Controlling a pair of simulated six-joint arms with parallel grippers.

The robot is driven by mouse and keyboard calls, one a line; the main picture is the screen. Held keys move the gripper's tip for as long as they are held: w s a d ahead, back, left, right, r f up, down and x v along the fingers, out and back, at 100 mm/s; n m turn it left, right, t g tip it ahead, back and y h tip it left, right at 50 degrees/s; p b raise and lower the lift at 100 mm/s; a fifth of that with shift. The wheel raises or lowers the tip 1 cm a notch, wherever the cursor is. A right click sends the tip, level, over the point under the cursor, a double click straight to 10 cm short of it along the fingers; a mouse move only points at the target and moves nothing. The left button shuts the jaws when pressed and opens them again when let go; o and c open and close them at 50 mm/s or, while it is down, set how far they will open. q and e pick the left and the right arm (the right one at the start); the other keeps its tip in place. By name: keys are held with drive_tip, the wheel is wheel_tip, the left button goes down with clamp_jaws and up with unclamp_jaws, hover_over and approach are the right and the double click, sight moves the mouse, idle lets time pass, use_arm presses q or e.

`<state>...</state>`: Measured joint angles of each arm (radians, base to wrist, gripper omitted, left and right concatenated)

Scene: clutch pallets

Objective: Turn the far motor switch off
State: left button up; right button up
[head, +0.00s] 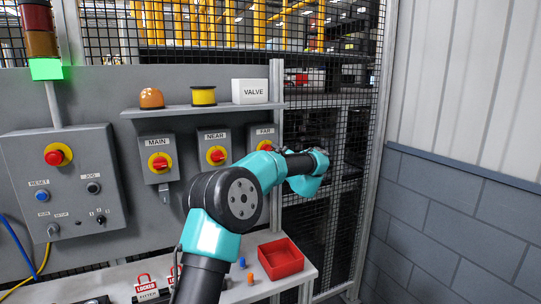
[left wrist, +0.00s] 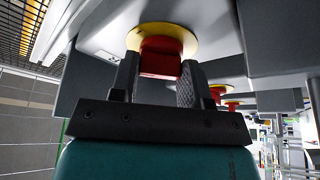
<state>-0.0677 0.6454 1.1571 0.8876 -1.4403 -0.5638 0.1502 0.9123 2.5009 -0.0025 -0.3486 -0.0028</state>
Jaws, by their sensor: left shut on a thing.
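The far motor switch is the grey box labelled FAR (head: 264,131), rightmost of three under the shelf. Its red handle (head: 266,147) on a yellow disc is partly covered by my arm in the head view. In the left wrist view, the red handle (left wrist: 161,57) sits between the two fingers of my left gripper (left wrist: 158,72), which is shut on it. The yellow disc (left wrist: 186,36) shows behind. The handle's exact turn angle is hard to tell. My right gripper is not in view.
The NEAR switch (head: 216,152) and MAIN switch (head: 159,160) stand to the left. A shelf (head: 205,108) above carries an orange dome, a yellow-black cylinder and a VALVE box (head: 250,91). A red tray (head: 281,259) and locked tags lie on the bench below. Mesh fencing stands at right.

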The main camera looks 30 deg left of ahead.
use_arm(q)
drive_tip(key=n+g, duration=0.1)
drive_tip(key=n, duration=0.1)
drive_tip(key=n+g+h, duration=0.1)
drive_tip(key=n, duration=0.2)
drive_tip(key=shift+r+n+g, duration=0.1)
drive_tip(key=shift+n+g, duration=0.2)
drive_tip(key=n, duration=0.2)
drive_tip(key=n+g+h, duration=0.1)
drive_tip(key=n, duration=0.2)
drive_tip(key=shift+w+r+h, duration=0.1)
drive_tip(key=shift+r+h, duration=0.05)
drive_tip(key=shift+h, duration=0.15)
drive_tip(key=o, duration=0.9)
drive_tip(key=shift+d, duration=0.15)
drive_tip(key=v, duration=1.7)
drive_tip(key=shift+d, duration=0.1)
